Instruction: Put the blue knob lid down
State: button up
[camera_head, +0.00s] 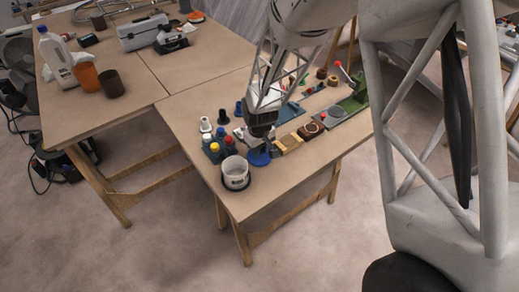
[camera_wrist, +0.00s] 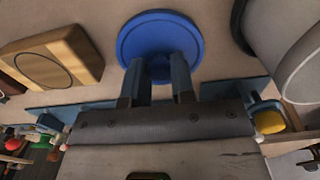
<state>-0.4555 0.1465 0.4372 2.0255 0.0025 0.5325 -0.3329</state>
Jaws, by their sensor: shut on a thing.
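The blue knob lid (camera_wrist: 158,35) is a round blue disc with a rim, seen at the top middle of the wrist view. My gripper (camera_wrist: 160,75) is shut on its knob, with one finger on each side. In the head view the lid (camera_head: 258,158) shows below my gripper (camera_head: 260,146), over the near part of the workbench, right of the white pot. I cannot tell whether the lid touches the bench top.
The white pot (camera_head: 235,173) stands close to the left of the lid. A rack with coloured caps (camera_head: 216,148) is behind it. A wooden block with a round recess (camera_head: 289,142) is to the right. Bare bench top (camera_head: 240,207) lies in front.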

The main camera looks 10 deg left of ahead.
jog(key=shift+f, duration=0.1)
jog(key=o, duration=0.9)
notch_tip(320, 180, up, 12)
dwell(0.5)
dwell(0.7)
